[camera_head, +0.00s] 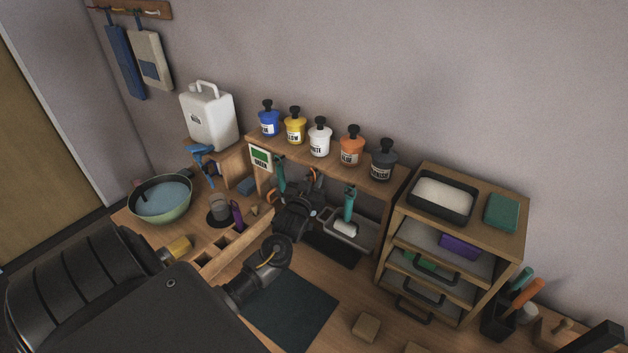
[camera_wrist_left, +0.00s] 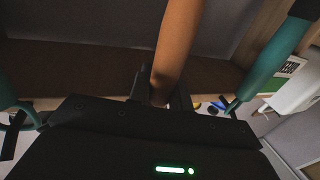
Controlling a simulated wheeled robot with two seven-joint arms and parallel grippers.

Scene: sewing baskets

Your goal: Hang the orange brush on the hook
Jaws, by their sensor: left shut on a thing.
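My left gripper (camera_head: 312,180) is at the front of the wooden shelf, under the row of paint jars. In the left wrist view the orange brush (camera_wrist_left: 178,45) stands between the two fingers (camera_wrist_left: 160,92), which are shut on it. In the head view the gripper hides most of the brush. One teal brush (camera_head: 279,172) hangs left of the gripper and another teal brush (camera_head: 350,203) hangs right of it. Teal handles also show at both sides in the left wrist view. The hook between them is hidden behind my gripper. My right gripper cannot be made out.
Several paint jars (camera_head: 320,138) stand on the shelf top. A drawer unit (camera_head: 388,262) stands to the right and a grey tray (camera_head: 362,236) lies below the shelf. A green basin (camera_head: 160,217) and a white canister (camera_head: 208,122) are at the left. A dark mat (camera_head: 292,312) lies bare in front.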

